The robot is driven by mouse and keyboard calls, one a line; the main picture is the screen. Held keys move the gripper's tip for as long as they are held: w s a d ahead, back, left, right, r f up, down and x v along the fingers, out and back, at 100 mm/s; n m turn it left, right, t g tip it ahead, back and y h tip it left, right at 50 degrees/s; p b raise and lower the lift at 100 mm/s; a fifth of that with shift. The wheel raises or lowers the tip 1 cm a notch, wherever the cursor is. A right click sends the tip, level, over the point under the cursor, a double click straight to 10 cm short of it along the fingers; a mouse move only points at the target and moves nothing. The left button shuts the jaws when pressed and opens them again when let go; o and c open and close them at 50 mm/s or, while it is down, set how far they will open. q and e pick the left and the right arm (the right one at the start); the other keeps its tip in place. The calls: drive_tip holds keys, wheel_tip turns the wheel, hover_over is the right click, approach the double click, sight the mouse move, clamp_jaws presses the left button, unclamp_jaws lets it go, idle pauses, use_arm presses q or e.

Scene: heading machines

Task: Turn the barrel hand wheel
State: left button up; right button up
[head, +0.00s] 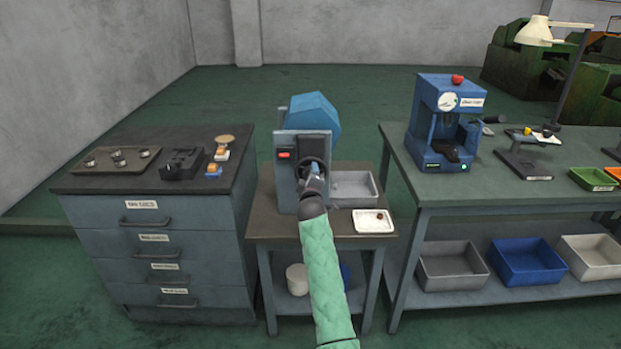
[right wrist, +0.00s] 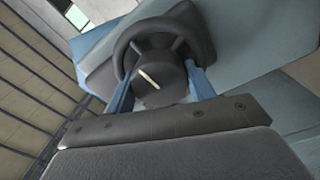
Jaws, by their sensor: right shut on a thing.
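The blue many-sided barrel (head: 314,113) sits on a grey machine body (head: 287,185) on the small middle table. The dark hand wheel (head: 304,163) is on the machine's front, partly hidden by my right gripper (head: 315,182). In the right wrist view the hand wheel (right wrist: 130,47) shows as a black ring with spokes and a round hub bearing a pale line, slanted down to the right. My right gripper (right wrist: 160,88) is shut on the wheel, its blue fingers on either side of the hub. My left gripper is not in view.
A red switch (head: 284,155) is left of the wheel. A grey bin (head: 352,200) and a white tray (head: 373,226) with a small dark piece stand right of the machine. A drawer cabinet (head: 160,250) stands left, a workbench (head: 400,165) with a blue press (head: 425,120) right.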

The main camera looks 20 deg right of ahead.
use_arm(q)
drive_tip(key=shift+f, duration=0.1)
use_arm(e)
drive_tip(key=shift+f, duration=0.1)
drive_tip(key=o, duration=1)
drive_tip(key=shift+c, duration=0.2)
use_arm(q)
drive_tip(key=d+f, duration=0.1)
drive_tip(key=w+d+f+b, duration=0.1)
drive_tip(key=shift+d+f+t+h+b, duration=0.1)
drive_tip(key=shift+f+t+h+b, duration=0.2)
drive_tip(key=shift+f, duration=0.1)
use_arm(e)
drive_tip(key=v, duration=0.7)
drive_tip(key=shift+s, duration=0.4)
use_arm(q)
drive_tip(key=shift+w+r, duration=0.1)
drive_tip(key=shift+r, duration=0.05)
use_arm(e)
drive_tip(key=shift+a, duration=0.1)
